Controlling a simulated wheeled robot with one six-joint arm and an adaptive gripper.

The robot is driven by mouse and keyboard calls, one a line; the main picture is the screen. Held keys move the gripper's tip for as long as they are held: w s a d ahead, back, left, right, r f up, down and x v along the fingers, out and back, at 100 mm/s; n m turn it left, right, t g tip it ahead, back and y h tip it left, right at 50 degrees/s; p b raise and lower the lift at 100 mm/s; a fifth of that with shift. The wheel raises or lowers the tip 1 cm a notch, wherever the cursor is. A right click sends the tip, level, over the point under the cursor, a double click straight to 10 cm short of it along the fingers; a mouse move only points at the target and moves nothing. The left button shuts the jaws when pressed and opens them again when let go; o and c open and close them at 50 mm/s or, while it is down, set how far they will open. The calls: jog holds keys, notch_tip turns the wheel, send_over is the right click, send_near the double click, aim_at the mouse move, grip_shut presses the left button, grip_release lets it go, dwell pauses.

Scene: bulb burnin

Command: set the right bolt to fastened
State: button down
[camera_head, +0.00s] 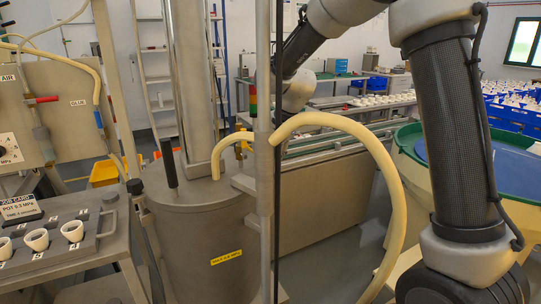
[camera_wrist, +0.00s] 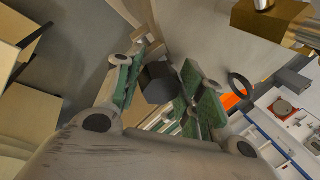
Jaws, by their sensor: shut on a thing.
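In the wrist view, my gripper (camera_wrist: 158,88) has its green-padded fingers closed on both sides of a dark faceted piece (camera_wrist: 158,82). It looks like the end of a black handle; I cannot tell for sure that it is the right bolt's. In the head view, the steel pot (camera_head: 195,245) stands in the middle. A black handle (camera_head: 170,163) stands upright at the left of its lid, and another black handle (camera_head: 135,187) is at its left edge. The pot's right side is partly hidden by a pole and hose, and my gripper is hidden there too.
A thick cream hose (camera_head: 400,190) arches right of the pot, and a grey pole (camera_head: 264,200) stands before it. A bench (camera_head: 85,255) with white cups is at left. A green-rimmed round table (camera_head: 410,150) is at right. A brass fitting (camera_wrist: 275,20) is close in the wrist view.

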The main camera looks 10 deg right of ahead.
jog(key=c, duration=0.9)
grip_release()
jog(key=shift+c, duration=0.2)
jog(key=v, duration=1.2)
jog(key=s+d+r+n+h, duration=0.1)
jog(key=s+d+r+n, duration=0.25)
jog(key=s+d, duration=1.1)
jog(key=s+d+f+n+h, duration=0.1)
jog(key=s+d+f+n, duration=0.1)
jog(key=s, duration=0.6)
jog(key=s+d+f+n+t+h, duration=0.1)
jog(key=s+d+f+n, duration=0.2)
jog(key=s, duration=0.5)
jog(key=shift+d, duration=0.5)
